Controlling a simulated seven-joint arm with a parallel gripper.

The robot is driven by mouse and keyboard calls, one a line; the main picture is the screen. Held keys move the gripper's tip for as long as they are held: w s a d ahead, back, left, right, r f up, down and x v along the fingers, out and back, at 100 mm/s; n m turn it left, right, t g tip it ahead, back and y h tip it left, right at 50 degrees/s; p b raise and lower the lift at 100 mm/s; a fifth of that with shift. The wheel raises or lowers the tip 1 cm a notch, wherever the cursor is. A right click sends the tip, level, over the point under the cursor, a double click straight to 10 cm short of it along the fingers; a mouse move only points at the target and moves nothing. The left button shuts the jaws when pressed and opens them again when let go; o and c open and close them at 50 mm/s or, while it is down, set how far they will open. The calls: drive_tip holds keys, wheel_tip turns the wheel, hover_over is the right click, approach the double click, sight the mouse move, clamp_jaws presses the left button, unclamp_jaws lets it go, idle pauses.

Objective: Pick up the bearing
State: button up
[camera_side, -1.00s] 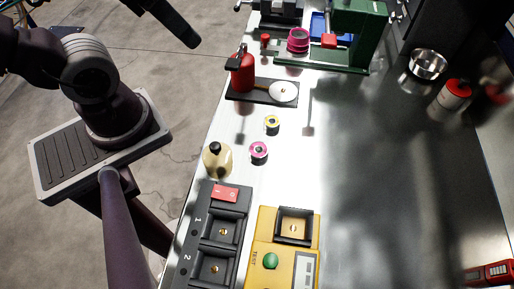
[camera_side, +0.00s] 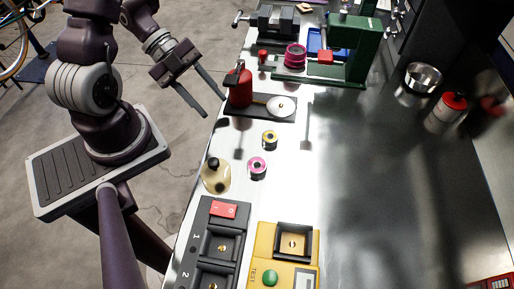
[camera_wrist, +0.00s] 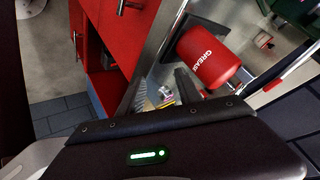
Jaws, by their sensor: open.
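Two small ring-shaped parts stand on the steel bench in the side view: a pink-rimmed one with a dark centre (camera_side: 257,168) and a yellow-rimmed one with a dark centre (camera_side: 269,140). Either could be the bearing; I cannot tell which. A larger pink ring (camera_side: 295,55) sits at the green press. My gripper (camera_side: 215,107) is open and empty, fingers spread, above the bench's left edge near the red grease can. It is apart from and up-left of both small rings. In the wrist view, small blurred parts (camera_wrist: 165,97) show beyond my gripper, partly hidden.
The red grease can (camera_side: 240,85), also in the wrist view (camera_wrist: 208,55), is close to my fingers. The green press (camera_side: 350,50) stands behind. The bench's right middle is clear.

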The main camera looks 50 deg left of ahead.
sight(260, 167)
drive_tip(key=d+n+h, duration=0.1)
drive_tip(key=d+h, duration=0.1)
drive_tip(key=d, duration=0.1)
drive_tip(key=s+d+n+h, duration=0.1)
drive_tip(key=d+n+h, duration=0.1)
drive_tip(key=d, duration=0.2)
drive_tip(key=s+d+n+h, duration=0.1)
drive_tip(key=d+h, duration=0.1)
drive_tip(key=d, duration=0.1)
drive_tip(key=shift+d+f+g+h, duration=0.1)
drive_tip(key=shift+d+g+h, duration=0.1)
drive_tip(key=shift+g+h, duration=0.1)
drive_tip(key=shift+d+n, duration=0.3)
drive_tip(key=shift+n, duration=0.2)
drive_tip(key=x, duration=0.4)
drive_tip(key=f+x, duration=0.1)
drive_tip(key=x, duration=0.2)
drive_tip(key=shift+w, duration=0.2)
clamp_jaws()
